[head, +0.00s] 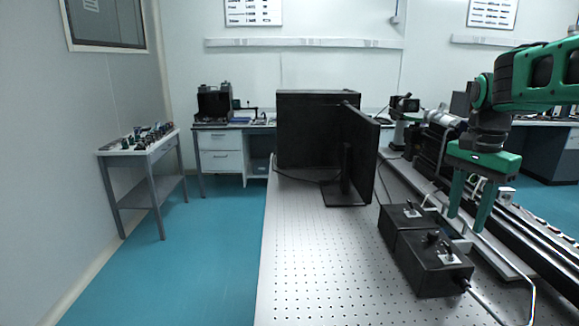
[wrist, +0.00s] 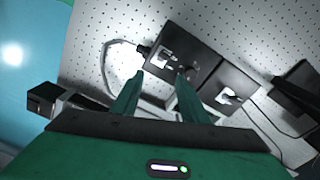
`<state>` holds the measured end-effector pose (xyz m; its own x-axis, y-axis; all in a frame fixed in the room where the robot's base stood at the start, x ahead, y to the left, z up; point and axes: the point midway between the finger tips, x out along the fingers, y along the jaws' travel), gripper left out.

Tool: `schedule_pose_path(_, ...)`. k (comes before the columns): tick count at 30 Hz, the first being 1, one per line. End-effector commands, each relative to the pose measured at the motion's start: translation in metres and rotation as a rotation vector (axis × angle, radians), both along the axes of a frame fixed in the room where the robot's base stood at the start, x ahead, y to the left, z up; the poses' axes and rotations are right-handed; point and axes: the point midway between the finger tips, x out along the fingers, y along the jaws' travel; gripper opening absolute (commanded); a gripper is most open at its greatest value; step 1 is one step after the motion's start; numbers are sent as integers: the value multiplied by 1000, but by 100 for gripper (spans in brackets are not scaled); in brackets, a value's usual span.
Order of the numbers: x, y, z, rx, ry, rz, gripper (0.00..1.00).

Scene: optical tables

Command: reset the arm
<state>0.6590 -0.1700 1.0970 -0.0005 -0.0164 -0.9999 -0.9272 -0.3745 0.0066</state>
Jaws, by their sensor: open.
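My green arm reaches in from the right in the head view. My gripper (head: 469,217) points down with its two green fingers apart and nothing between them. It hangs at the right side of the optical table (head: 300,260), next to two black boxes. In the wrist view the fingers of my gripper (wrist: 160,97) are spread, with the black boxes beyond them. I cannot tell the exact height of the fingertips above the table.
A long rail (head: 540,245) runs along the right. The table's left front is clear. A side table (head: 140,149) stands left.

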Motion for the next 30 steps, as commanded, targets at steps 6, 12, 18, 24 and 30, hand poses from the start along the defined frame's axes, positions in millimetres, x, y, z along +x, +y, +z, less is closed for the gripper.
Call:
schedule_pose_path(6,-112,-13,-45,-1,8,261,40)
schedule_pose_path(12,-196,-11,-92,15,10,486,40)
schedule_pose_path(18,-236,-4,-119,26,7,612,40)
schedule_pose_path(24,-242,-3,-123,28,6,633,40)
schedule_pose_path(30,-241,-3,-123,27,7,632,40)
